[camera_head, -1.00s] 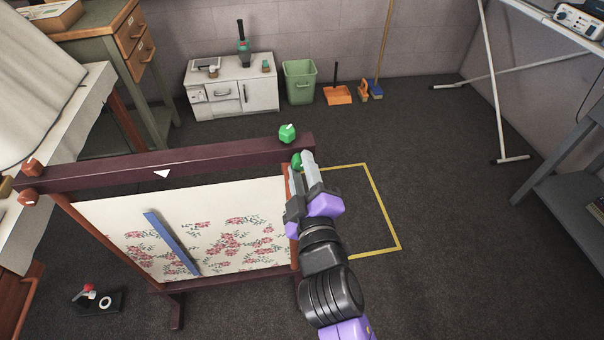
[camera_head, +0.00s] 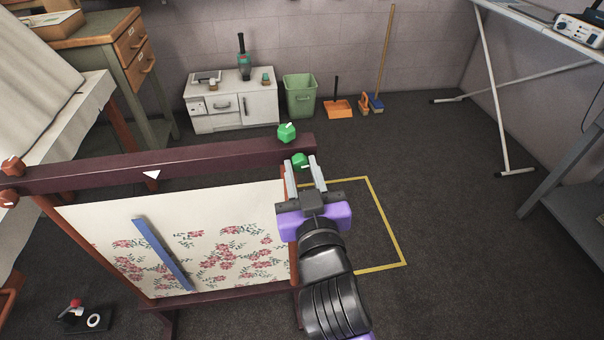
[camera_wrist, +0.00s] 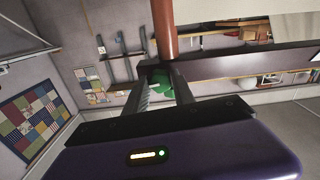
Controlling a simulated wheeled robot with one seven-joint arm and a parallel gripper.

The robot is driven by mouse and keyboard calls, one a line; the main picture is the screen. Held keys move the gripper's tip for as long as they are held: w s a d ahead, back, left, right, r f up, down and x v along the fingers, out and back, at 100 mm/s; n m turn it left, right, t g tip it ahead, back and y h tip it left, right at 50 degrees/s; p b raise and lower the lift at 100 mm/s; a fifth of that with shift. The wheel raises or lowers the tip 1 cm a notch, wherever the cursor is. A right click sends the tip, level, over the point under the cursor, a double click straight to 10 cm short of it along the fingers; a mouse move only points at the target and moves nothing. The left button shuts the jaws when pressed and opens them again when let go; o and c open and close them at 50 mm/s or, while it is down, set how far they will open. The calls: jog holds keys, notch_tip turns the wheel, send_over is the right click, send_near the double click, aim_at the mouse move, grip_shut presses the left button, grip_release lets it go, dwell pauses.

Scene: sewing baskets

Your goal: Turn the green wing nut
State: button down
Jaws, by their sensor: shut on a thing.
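The embroidery frame has a dark red top beam (camera_head: 200,166) with two green knobs at its right end. One green nut (camera_head: 286,132) sits on top of the beam. The green wing nut (camera_head: 300,160) is on the beam's near side, between my gripper's fingers. My gripper (camera_head: 306,170) is shut on this lower nut. In the wrist view the green wing nut (camera_wrist: 159,84) shows between the two fingers, partly hidden by them.
Floral cloth (camera_head: 200,240) with a blue strip (camera_head: 162,254) hangs below the beam. Orange knobs (camera_head: 11,167) sit at the beam's left end. A yellow floor outline (camera_head: 385,222) lies right of the frame.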

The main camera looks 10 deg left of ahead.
jog(key=shift+f+m, duration=0.1)
jog(key=shift+m, duration=0.5)
jog(key=c, duration=1.1)
grip_release()
jog(key=shift+o, duration=0.2)
jog(key=shift+s, duration=0.1)
jog(key=v, duration=0.7)
jog(key=shift+s, duration=0.3)
jog(key=shift+d, duration=0.1)
